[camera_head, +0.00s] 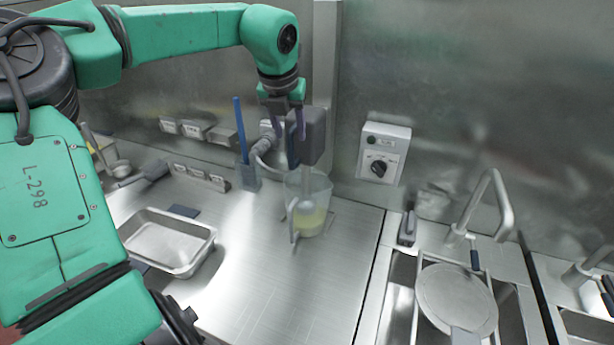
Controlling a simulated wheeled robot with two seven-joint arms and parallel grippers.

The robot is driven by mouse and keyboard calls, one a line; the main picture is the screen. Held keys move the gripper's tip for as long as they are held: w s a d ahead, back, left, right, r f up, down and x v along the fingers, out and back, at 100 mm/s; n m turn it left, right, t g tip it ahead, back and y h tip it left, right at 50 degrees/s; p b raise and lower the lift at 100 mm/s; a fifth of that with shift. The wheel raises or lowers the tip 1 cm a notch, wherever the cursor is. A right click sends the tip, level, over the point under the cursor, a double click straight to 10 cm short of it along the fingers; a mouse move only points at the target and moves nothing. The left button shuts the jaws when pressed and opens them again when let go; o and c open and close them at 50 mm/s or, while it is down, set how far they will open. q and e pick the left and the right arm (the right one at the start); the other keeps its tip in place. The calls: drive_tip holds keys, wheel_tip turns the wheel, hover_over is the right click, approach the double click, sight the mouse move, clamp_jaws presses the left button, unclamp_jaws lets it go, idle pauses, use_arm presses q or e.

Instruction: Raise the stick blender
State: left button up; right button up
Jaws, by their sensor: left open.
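The stick blender (312,137) is a dark grey block near the back wall. Its lighter shaft runs down into a clear jug (322,188) holding some yellowish liquid. My left gripper (288,128) points down from above, just beside the left side of the blender's block, with its jaws open. Whether a finger touches the block cannot be told. A dark part beside the block is partly hidden by the fingers. My right gripper is not in view.
A metal tray (166,232) lies to the left on the steel counter. A holder with a blue-handled tool (242,130) stands left of the jug. A wall switch box (383,152) is to the right. A sink with a faucet (492,200) and a round lid (456,298) lies further right.

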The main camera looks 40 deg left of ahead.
sight(292, 147)
use_arm(q)
drive_tip(key=shift+a+f+b, duration=0.15)
drive_tip(key=shift+f+b, duration=0.05)
drive_tip(key=shift+f, duration=0.35)
drive_tip(key=shift+a+f+b, duration=0.15)
drive_tip(key=shift+f+b, duration=0.05)
drive_tip(key=shift+f, duration=0.3)
drive_tip(key=b+x, duration=0.1)
drive_tip(key=x, duration=0.3)
drive_tip(key=shift+w+f, duration=0.1)
drive_tip(key=shift+w, duration=0.15)
drive_tip(key=shift+f+b, duration=0.15)
drive_tip(key=shift+b, duration=0.3)
drive_tip(key=shift+s, duration=0.1)
clamp_jaws()
drive_tip(key=shift+r, duration=0.2)
